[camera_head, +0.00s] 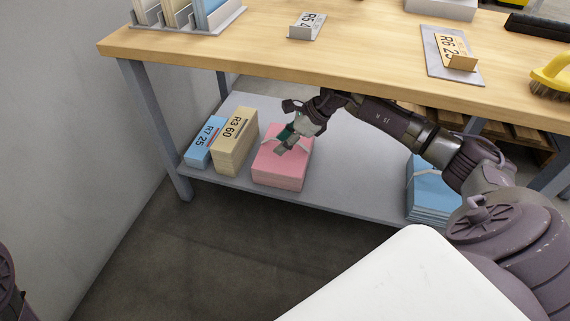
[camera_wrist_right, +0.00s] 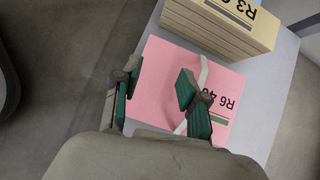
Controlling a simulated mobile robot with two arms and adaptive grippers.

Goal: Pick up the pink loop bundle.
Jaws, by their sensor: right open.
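The pink loop bundle (camera_head: 281,173) is a pink stack lying on the grey lower shelf of the workbench. In the right wrist view the pink bundle (camera_wrist_right: 165,75) shows an R6 label and a white loop (camera_wrist_right: 203,73) across its top. My right gripper (camera_head: 288,143) is over the bundle's top, and its green-padded fingers also show in the wrist view (camera_wrist_right: 158,97). The fingers are apart, with one beside the white loop. I cannot tell whether they touch the loop or the bundle. My left gripper is out of view.
A tan bundle (camera_head: 236,142) marked R3 60 and a blue bundle (camera_head: 205,142) marked R7 25 stand left of the pink one. Another blue stack (camera_head: 432,192) is on the shelf's right. The wooden tabletop (camera_head: 250,50) overhangs the shelf (camera_head: 345,180).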

